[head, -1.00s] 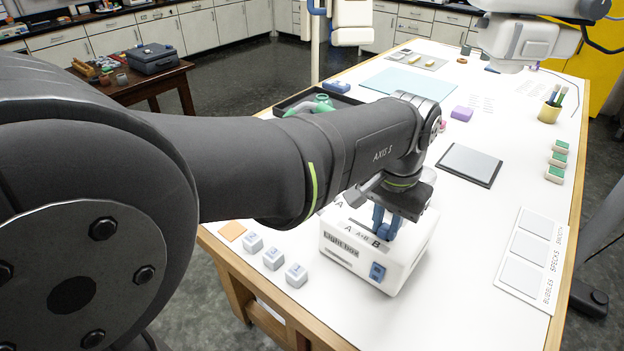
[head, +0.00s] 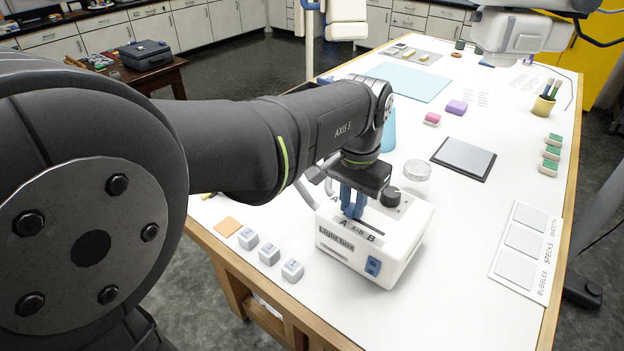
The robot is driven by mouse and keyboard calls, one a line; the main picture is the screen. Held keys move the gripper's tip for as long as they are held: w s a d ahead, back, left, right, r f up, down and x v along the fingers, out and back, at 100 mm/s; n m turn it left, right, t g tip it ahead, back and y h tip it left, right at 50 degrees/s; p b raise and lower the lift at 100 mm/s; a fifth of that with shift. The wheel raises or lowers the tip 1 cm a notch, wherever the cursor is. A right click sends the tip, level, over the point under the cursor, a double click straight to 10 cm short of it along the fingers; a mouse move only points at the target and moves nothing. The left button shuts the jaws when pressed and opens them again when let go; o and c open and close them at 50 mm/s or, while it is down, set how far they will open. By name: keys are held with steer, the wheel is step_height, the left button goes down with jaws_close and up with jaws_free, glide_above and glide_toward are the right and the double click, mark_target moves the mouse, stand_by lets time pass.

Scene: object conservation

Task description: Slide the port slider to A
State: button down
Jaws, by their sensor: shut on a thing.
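The white light box (head: 403,250) stands near the front of the table. Its top carries the labels A, A+B and B in a row, with a dark slot (head: 374,226) behind them. My gripper (head: 353,212) points down at the left, A end of the slot, with its blue fingers shut on the port slider. The slider itself is hidden by the fingers, so its exact place against the A mark cannot be read. The slot shows bare to the right of the fingers, towards B.
A black knob (head: 391,196) sits on the box behind the slot, close to my gripper. A blue switch (head: 373,266) is on the front face. Several pale cubes (head: 269,254) and an orange square (head: 228,227) lie to the left. A clear dish (head: 417,170) stands behind the box.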

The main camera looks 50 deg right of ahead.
mark_target(350, 205)
steer(key=shift+w, duration=0.2)
steer(key=c, duration=1.5)
jaws_free()
steer(key=shift+w, duration=0.1)
steer(key=shift+o, duration=0.9)
steer(key=shift+r, duration=0.1)
step_height(350, 205, up, 17)
steer(key=shift+r, duration=0.15)
step_height(350, 205, down, 18)
steer(key=shift+r, duration=0.25)
steer(key=shift+s, duration=0.25)
